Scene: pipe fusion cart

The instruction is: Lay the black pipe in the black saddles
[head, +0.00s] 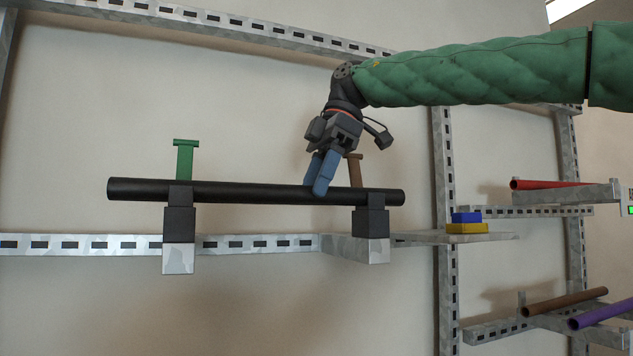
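The long black pipe (258,193) lies level across the two black saddles, the left one (179,222) and the right one (371,222). Each saddle's front prong shows in front of the pipe. I cannot tell if the pipe is fully seated. My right gripper (320,186) points down at the pipe, left of the right saddle. One blue finger overlaps the pipe's front and the other seems to be behind it. Whether they press on the pipe does not show clearly. My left gripper is out of view.
A green T-shaped post (185,158) and a brown one (355,172) rise behind the pipe. Blue and yellow blocks (467,222) sit on a shelf at right. Red (550,184), brown (565,301) and purple (602,314) pipes lie on racks further right.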

